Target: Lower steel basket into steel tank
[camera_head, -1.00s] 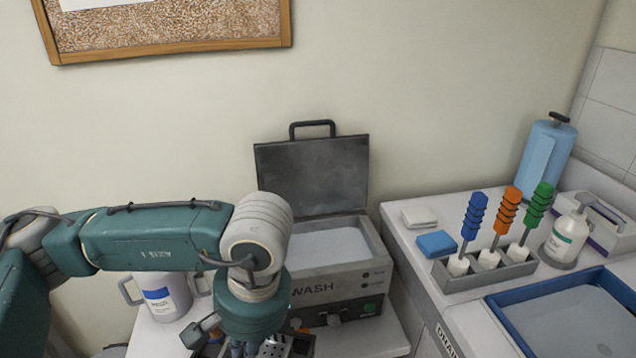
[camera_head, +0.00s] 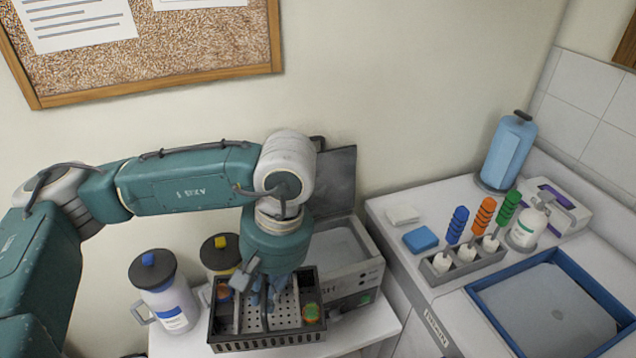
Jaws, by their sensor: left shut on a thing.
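The steel tank (camera_head: 372,262) is a grey wash unit on the white bench, its dark lid (camera_head: 336,178) standing open behind it. My arm partly hides its pale open well (camera_head: 338,248). The steel basket (camera_head: 256,314) shows a pale perforated surface within a dark slotted frame, in front and left of the tank. My left gripper (camera_head: 264,292) points down and is shut at the basket, its fingers over the perforated part. The exact grip point is hidden, and I cannot tell whether the basket touches the bench. My right gripper is not in view.
A white jug with a black lid (camera_head: 168,300) and a yellow-knobbed jar (camera_head: 221,252) stand left of the basket.

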